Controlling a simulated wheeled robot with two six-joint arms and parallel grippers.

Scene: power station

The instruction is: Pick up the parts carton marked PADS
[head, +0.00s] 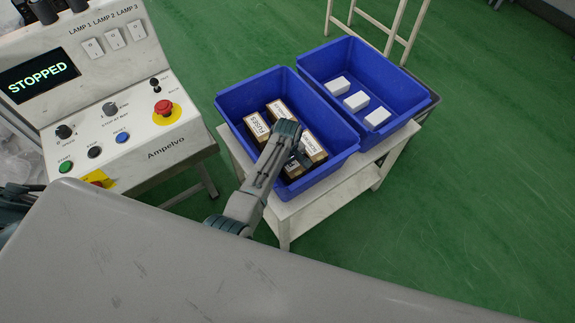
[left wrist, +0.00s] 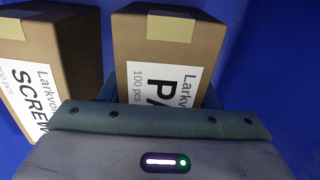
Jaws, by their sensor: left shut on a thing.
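The parts carton marked PADS (left wrist: 168,48) is a brown box with a white label and a tape strip. It fills the middle of the left wrist view; only "PA" of its name shows. My left gripper (head: 298,152) is down in the left blue bin (head: 232,103), shut on this carton, with a dark finger at each side of it. In the head view the arm and gripper hide most of it. A carton marked SCREWS (left wrist: 48,55) stands to its left in the left wrist view, with a gap between. My right gripper is not seen.
A carton marked FUSES (head: 257,124) and other cartons share the bin. A second blue bin (head: 399,80) with three white boxes (head: 357,101) stands beside it on a pale table (head: 310,206). A control console (head: 140,140) reading STOPPED stands at left.

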